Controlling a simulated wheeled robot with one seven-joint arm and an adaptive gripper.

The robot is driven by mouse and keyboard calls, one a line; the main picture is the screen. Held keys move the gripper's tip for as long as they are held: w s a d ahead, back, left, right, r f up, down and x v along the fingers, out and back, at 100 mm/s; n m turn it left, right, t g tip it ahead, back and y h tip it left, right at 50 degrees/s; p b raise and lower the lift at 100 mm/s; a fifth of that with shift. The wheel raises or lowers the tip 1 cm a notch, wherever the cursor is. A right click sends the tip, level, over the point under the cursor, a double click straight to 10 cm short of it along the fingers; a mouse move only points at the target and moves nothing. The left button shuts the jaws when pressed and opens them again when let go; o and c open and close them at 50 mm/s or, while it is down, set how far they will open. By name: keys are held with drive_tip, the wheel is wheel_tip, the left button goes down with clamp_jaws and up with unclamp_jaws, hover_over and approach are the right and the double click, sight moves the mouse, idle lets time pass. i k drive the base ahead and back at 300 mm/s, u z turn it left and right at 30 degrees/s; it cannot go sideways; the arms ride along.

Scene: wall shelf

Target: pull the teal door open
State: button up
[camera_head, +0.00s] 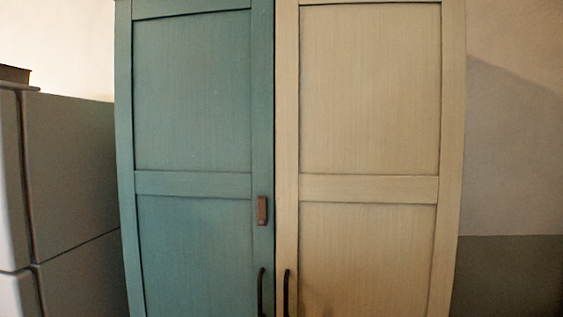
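The teal door (193,95) is the left door of a tall cabinet and looks shut, its right edge beside the cream door. Its dark bar handle (261,292) stands upright near the lower right edge of the door, and its lower end reaches close to the bottom of the picture. A small brown block (262,210) is on the teal door's right stile above the handle. My gripper is not in view.
The cream door (370,95) on the right looks shut and has its own dark handle (287,292) close to the teal one's. A grey fridge (75,180) stands at the left, near the cabinet's left side. A bare wall (512,150) is at the right.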

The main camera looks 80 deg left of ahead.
sight(195, 82)
drive_tip(key=u, duration=1.15)
drive_tip(key=k, duration=0.5)
drive_tip(key=u, duration=0.75)
